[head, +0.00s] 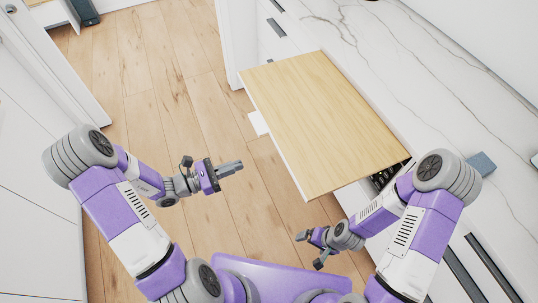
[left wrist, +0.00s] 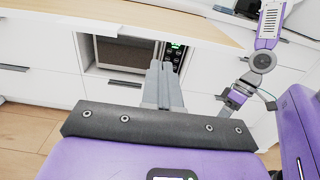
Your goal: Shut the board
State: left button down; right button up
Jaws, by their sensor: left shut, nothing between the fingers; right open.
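The board (head: 320,120) is a light wooden pull-out panel with a white front edge. It sticks out from the marble counter over the floor in the head view. Its wood also shows along the top of the left wrist view (left wrist: 120,14). My left gripper (head: 240,165) is shut and empty, its tips pointing at the board's front edge with a gap between them. The shut fingers also show in the left wrist view (left wrist: 160,70). My right gripper (head: 310,250) is open and empty, below the board's near corner in the picture.
The marble counter (head: 400,70) runs along the right. A microwave (left wrist: 125,52) sits in a recess under the board, among white drawers (left wrist: 40,55). A white cabinet (head: 35,190) stands at the left. The wooden floor (head: 150,75) between is clear.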

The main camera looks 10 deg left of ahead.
pick_arm(q)
jog(key=b+x, duration=0.2)
jog(key=x, duration=0.9)
jog(key=shift+d, duration=0.25)
jog(key=shift+w, duration=0.15)
